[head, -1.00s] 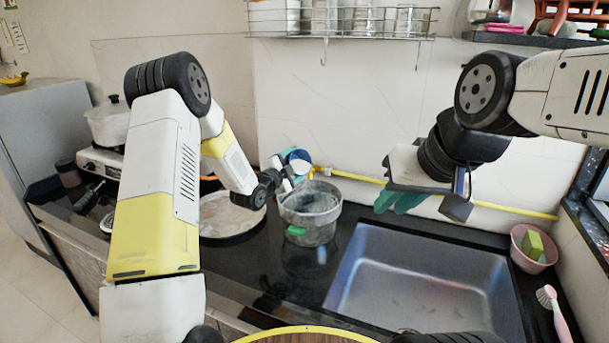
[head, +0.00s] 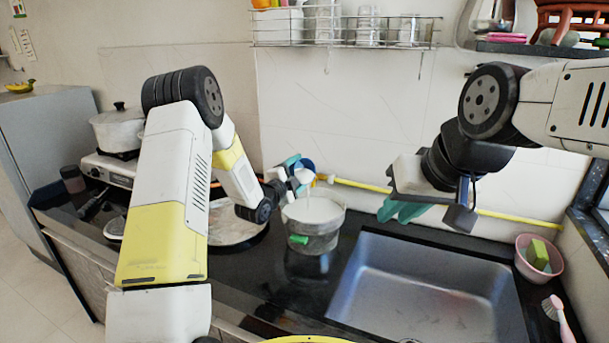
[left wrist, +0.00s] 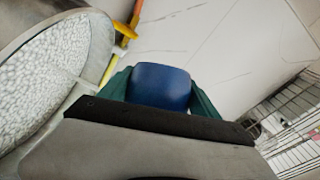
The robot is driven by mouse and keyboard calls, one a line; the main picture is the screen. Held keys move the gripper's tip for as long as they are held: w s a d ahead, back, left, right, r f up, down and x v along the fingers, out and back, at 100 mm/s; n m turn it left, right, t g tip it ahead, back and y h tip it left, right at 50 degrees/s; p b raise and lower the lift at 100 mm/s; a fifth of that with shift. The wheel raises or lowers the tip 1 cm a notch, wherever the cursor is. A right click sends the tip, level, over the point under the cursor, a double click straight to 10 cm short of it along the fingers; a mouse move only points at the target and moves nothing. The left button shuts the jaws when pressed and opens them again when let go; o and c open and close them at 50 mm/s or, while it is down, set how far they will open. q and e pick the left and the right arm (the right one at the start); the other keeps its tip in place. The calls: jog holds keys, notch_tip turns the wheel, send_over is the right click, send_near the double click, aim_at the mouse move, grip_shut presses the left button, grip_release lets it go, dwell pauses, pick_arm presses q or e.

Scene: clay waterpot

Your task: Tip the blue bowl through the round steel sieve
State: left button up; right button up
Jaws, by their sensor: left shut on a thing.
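My left gripper (head: 291,167) is shut on the blue bowl (head: 309,164) and holds it tipped above the back of a round grey vessel (head: 318,242). White material (head: 303,176) comes from the bowl's mouth down into the vessel, whose opening is pale with it. The left wrist view shows the blue bowl (left wrist: 160,84) between green fingertips. A white, grainy surface inside a round metal-looking rim (left wrist: 106,45) lies at its left. A green piece (head: 298,239) sits on the vessel's front. I cannot clearly separate the sieve from the vessel. My right gripper (head: 402,211) hangs above the sink's back edge, its fingertips partly hidden.
The sink (head: 430,285) is empty at right. A pink bowl with a sponge (head: 538,254) and a pink brush (head: 556,312) are at its right. A large pan (head: 235,222) lies left of the vessel. A yellow pipe (head: 360,185) runs along the wall.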

dwell(0.4)
pick_arm(q)
jog(key=shift+s+d+r+m, duration=0.15)
jog(key=shift+r+m, duration=0.05)
jog(key=shift+m, duration=0.4)
jog(key=shift+t, duration=0.3)
jog(key=shift+s+d+r+m, duration=0.15)
jog(key=shift+r+m, duration=0.1)
jog(key=shift+m, duration=0.45)
jog(key=shift+m+h, duration=0.3)
jog(key=shift+h, duration=0.1)
jog(key=shift+s+d+r+m+t, duration=0.1)
jog(key=shift+s+r+m+t, duration=0.05)
jog(key=shift+m+t, duration=0.25)
jog(key=shift+s+d+r+m+h, duration=0.2)
jog(key=shift+m+h, duration=0.1)
jog(key=shift+m, duration=0.5)
